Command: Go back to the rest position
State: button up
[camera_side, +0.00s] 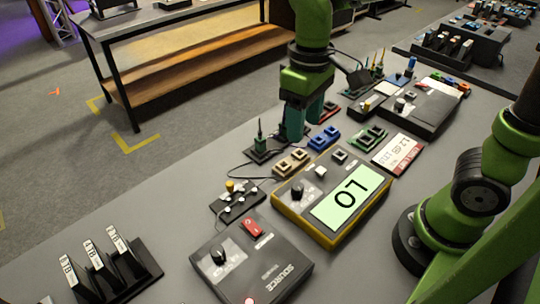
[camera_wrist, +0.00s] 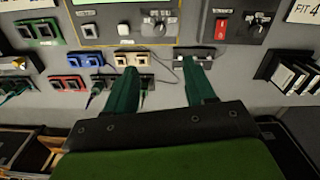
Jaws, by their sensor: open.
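My gripper (camera_side: 304,118) points down over the far side of the grey table, behind the yellow-edged meter. In the wrist view my gripper (camera_wrist: 160,82) shows two green fingers spread apart with nothing held between them. In the side view the fingers stand close to a black block with green-tipped probes (camera_side: 262,146). Whether they touch it cannot be told. A tan double socket (camera_wrist: 130,58) lies just beyond the fingertips in the wrist view. A small dark board with knobs (camera_wrist: 194,55) is by the right fingertip.
Blue (camera_side: 323,138) and green sockets (camera_side: 368,138) sit close to my gripper. Thin cables lie around the probes.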

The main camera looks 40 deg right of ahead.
jog(key=shift+w, duration=0.1)
jog(key=s+d+r+m+t+y, duration=0.2)
jog(key=s+d+m+t, duration=0.3)
jog(key=d+m+t, duration=0.1)
jog(key=d+t, duration=0.1)
jog(key=d, duration=0.1)
jog(key=shift+d+r, duration=0.4)
